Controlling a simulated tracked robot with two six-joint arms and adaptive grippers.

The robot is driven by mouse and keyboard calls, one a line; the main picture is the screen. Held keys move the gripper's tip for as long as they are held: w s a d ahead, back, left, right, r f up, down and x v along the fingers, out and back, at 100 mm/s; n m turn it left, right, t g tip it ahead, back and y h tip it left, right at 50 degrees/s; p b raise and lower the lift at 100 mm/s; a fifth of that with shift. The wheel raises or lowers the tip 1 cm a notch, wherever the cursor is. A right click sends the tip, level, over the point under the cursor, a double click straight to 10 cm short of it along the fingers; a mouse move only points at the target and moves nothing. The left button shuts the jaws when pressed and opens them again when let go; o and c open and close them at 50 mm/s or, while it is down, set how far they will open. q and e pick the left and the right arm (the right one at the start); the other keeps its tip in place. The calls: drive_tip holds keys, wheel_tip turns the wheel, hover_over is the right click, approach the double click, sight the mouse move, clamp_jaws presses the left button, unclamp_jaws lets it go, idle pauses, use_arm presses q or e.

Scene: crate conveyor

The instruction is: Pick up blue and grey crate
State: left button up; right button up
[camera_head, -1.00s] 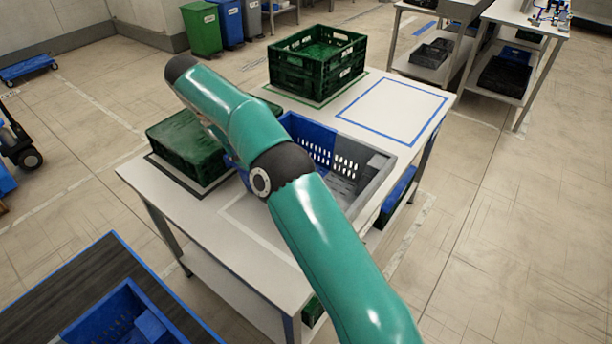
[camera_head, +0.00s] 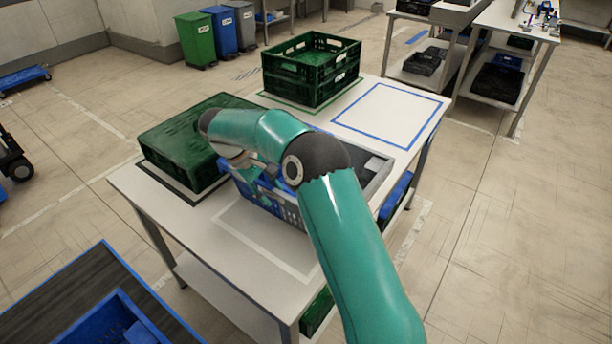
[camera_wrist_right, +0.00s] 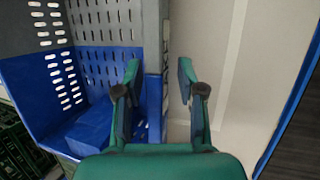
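The blue and grey crate (camera_head: 277,204) stands on the white table, partly hidden behind my right arm. Its blue and grey perforated walls and blue inside corner also show in the right wrist view (camera_wrist_right: 95,62). My right gripper (camera_wrist_right: 157,74) is open, with one finger on the inner side of a crate wall and the other on its outer side. Gaps show between the fingers and the wall. In the head view the right gripper (camera_head: 243,160) is at the crate's left end, mostly hidden by my arm. My left gripper is in neither view.
A dark green crate (camera_head: 184,152) lies at the table's left, close to the gripper. Green crates (camera_head: 310,80) stand at the back. A blue-outlined area (camera_head: 388,113) is empty. Another blue crate (camera_head: 100,325) is on the dark surface at lower left.

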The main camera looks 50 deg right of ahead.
drive_tip(key=x, duration=0.4)
drive_tip(key=shift+s+d+f+p, duration=0.1)
drive_tip(key=shift+s+d+p, duration=0.1)
drive_tip(key=shift+p, duration=0.1)
clamp_jaws()
